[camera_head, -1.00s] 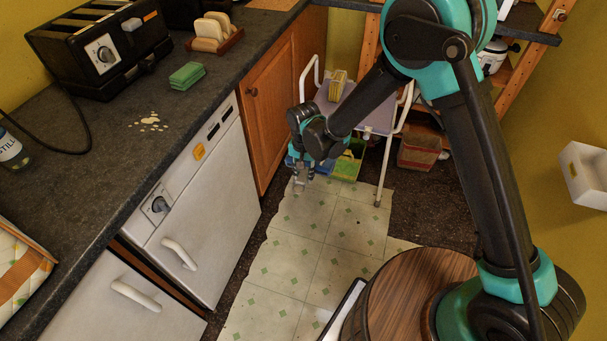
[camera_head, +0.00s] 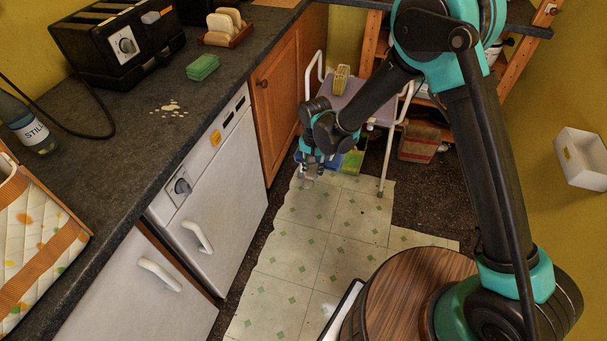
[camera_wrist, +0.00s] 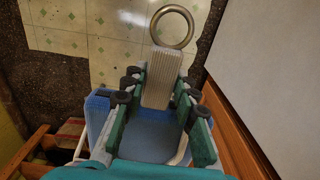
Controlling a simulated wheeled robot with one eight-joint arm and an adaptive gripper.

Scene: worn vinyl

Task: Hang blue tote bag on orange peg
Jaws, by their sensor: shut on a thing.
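My gripper (camera_head: 311,170) is low over the floor in front of the stool and points down. In the wrist view its fingers (camera_wrist: 160,103) are closed on a pale ribbed tab with a metal ring (camera_wrist: 173,27). A blue body (camera_wrist: 150,134) shows below and behind the fingers; I take it with the tab as the blue tote bag, though the fingers hide where they join. Blue also shows beside the gripper in the head view. A small orange piece (camera_head: 215,139) is on the white appliance front; it is too small to tell whether it is the peg.
The dark worktop (camera_head: 120,150) on the left carries a toaster oven (camera_head: 118,42), a green sponge (camera_head: 202,67) and a bottle (camera_head: 30,130). A stool (camera_head: 367,105) stands behind my gripper. A white box (camera_head: 585,160) is on the right wall. The tiled floor (camera_head: 330,240) is clear.

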